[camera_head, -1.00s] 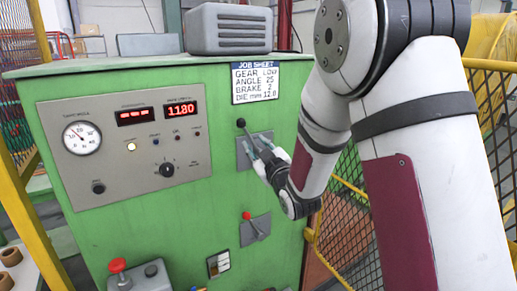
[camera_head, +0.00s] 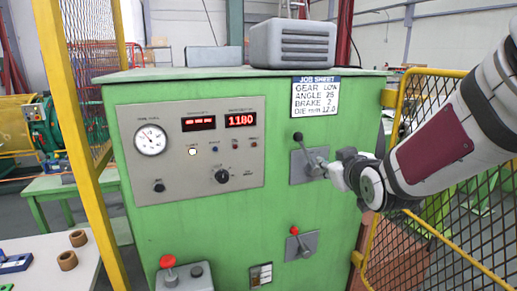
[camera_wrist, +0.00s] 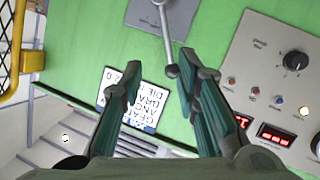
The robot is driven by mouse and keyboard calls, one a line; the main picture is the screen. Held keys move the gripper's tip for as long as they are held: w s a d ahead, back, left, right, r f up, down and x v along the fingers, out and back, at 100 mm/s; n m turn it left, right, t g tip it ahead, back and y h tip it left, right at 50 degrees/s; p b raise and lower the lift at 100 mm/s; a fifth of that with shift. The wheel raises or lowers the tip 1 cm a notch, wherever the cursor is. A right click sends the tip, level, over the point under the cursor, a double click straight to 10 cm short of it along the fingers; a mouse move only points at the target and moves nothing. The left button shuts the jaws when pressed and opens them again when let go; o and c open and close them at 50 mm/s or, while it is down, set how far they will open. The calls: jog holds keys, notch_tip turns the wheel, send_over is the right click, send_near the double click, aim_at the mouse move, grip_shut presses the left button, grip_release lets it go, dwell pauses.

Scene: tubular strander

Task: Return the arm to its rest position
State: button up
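My gripper (camera_head: 326,172) is at the right of the green cabinet's front, by the upper lever (camera_head: 298,137). In the wrist view, the two dark green fingers of my gripper (camera_wrist: 158,66) are spread apart, with nothing held between them. The upper lever's round knob (camera_wrist: 172,71) shows near the right finger; I cannot tell whether they touch. My arm (camera_head: 450,140) reaches in from the right edge of the head view, over the yellow mesh fence.
The green cabinet (camera_head: 130,230) carries a gauge panel (camera_head: 185,170), a job sheet (camera_head: 316,97) and a lower red-knobbed lever (camera_head: 302,245). A yellow mesh fence (camera_head: 440,255) stands right; a yellow post (camera_head: 75,130) stands left. A table (camera_head: 45,275) with brown rings is at lower left.

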jog(key=s+f+m+g, duration=0.1)
jog(key=s+m+g, duration=0.3)
jog(key=s, duration=2.7)
jog(key=g, duration=0.5)
jog(key=shift+s+f+h, duration=0.15)
jog(key=shift+s+h, duration=0.15)
